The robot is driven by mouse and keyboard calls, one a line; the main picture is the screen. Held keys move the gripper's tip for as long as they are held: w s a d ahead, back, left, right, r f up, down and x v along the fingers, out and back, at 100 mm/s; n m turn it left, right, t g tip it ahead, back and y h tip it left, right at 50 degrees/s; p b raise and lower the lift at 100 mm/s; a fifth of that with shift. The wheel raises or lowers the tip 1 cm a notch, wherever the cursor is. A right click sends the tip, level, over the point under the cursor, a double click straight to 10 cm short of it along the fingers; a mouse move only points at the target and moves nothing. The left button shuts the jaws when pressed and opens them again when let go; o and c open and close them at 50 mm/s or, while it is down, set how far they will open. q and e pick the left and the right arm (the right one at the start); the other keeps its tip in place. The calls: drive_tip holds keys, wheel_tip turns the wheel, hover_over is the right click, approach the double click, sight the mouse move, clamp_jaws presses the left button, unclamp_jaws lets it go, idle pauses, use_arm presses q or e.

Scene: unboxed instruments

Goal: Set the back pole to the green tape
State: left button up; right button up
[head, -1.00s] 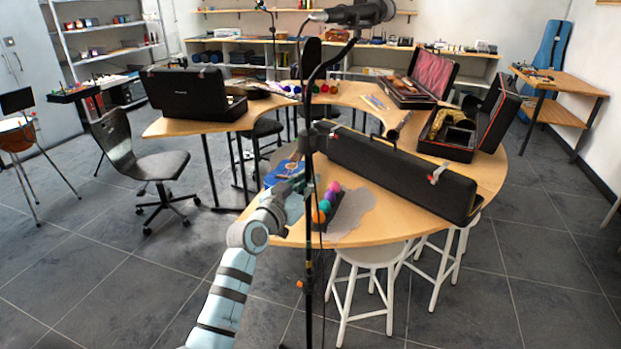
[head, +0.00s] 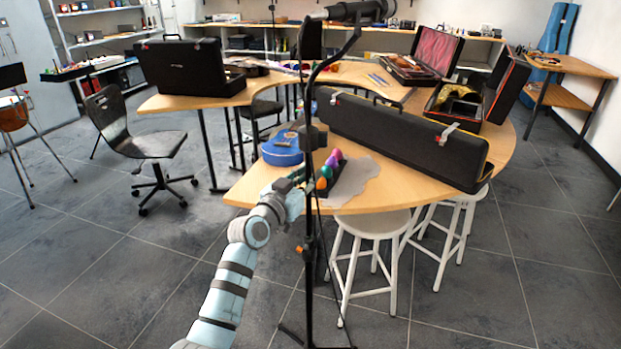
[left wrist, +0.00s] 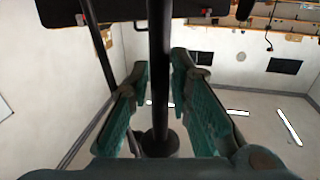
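A black stand (head: 311,225) rises upright in front of the table in the head view, with a dark boom and a long black head (head: 352,11) on top. I cannot tell which part is the back pole, and I see no green tape on it. My left gripper (head: 298,182) is beside the stand at mid-height. In the left wrist view a black pole (left wrist: 159,75) passes between the teal-padded fingers (left wrist: 165,105). Gaps show on both sides of it, so the gripper is open around it. A wider dark collar (left wrist: 157,142) sits lower on the pole. My right gripper is not in view.
The curved wooden table (head: 262,185) stands close behind the stand. It holds a long black case (head: 400,135), a blue round object (head: 282,150) and coloured egg shapes (head: 326,171). White stools (head: 372,225) stand at the right.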

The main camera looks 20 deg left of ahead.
use_arm(q)
drive_tip(key=shift+o, duration=0.9)
drive_tip(key=shift+f, duration=0.1)
drive_tip(key=shift+s+a, duration=0.1)
drive_tip(key=shift+s, duration=0.15)
drive_tip(key=v, duration=1.1)
drive_tip(key=shift+s, duration=0.3)
